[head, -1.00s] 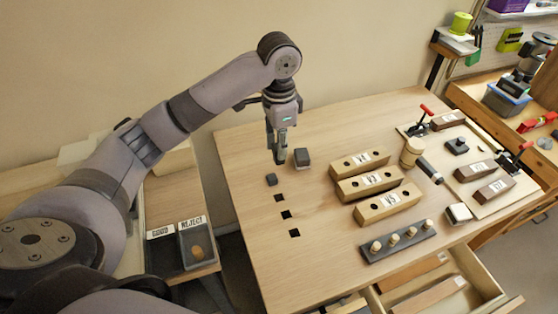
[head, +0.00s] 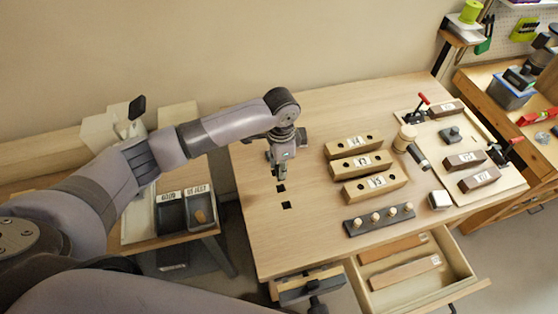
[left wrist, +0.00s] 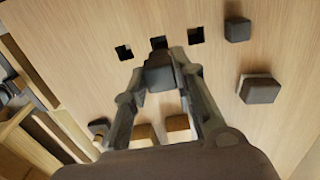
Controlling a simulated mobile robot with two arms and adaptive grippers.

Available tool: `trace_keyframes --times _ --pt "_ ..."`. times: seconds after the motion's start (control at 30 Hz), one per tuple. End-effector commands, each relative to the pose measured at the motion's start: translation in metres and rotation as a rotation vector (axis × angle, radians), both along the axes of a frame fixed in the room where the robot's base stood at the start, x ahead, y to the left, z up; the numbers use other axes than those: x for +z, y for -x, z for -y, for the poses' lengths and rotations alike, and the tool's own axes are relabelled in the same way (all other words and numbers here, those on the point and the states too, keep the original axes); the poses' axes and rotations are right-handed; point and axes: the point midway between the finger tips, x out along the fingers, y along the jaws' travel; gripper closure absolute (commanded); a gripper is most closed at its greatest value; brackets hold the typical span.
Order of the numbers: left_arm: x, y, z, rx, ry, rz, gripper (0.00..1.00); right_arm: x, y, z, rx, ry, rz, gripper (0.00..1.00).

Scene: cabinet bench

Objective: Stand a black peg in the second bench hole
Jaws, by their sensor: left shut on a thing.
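My left gripper (head: 279,176) is above the bench (head: 255,235) near the row of square holes, shut on a black peg (left wrist: 160,76). In the left wrist view the peg is between the fingers, just in front of the middle (left wrist: 158,41) of three open holes; its height above the bench is unclear. The other open holes are to the left (left wrist: 124,52) and right (left wrist: 196,35). Another black peg (left wrist: 237,29) stands at the end of this row. In the head view two holes show, one (head: 280,188) just below the gripper and one (head: 286,205) nearer. My right gripper is not in view.
A dark block with a pale base (left wrist: 260,89) sits beside the row. Labelled wooden blocks (head: 375,188), a dark rack of pale pegs (head: 379,219) and a mallet (head: 404,138) are to the right. A drawer (head: 459,271) is open in front. Labelled bins (head: 171,216) are left.

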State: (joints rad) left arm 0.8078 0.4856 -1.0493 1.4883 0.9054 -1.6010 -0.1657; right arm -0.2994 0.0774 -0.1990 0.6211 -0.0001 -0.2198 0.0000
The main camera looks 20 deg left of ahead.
Motion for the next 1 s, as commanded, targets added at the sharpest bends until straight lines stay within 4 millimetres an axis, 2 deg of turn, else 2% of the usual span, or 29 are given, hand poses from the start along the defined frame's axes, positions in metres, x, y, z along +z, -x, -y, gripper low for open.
trace_keyframes --times 0.03,0.13,0.4,0.67,1.0 --pt "-0.007 0.000 0.000 -0.001 -0.001 0.001 1.00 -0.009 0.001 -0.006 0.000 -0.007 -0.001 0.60" --pt "-0.015 0.000 0.000 -0.001 0.000 0.001 1.00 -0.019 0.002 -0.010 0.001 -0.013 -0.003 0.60" --pt "-0.037 0.000 0.000 0.001 0.000 0.001 1.00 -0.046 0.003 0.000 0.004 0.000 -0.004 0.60" --pt "-0.051 0.000 0.000 0.001 0.001 0.000 1.00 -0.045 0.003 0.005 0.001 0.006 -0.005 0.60" --pt "-0.052 0.000 0.000 0.001 0.001 0.001 1.00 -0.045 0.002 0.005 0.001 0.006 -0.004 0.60"
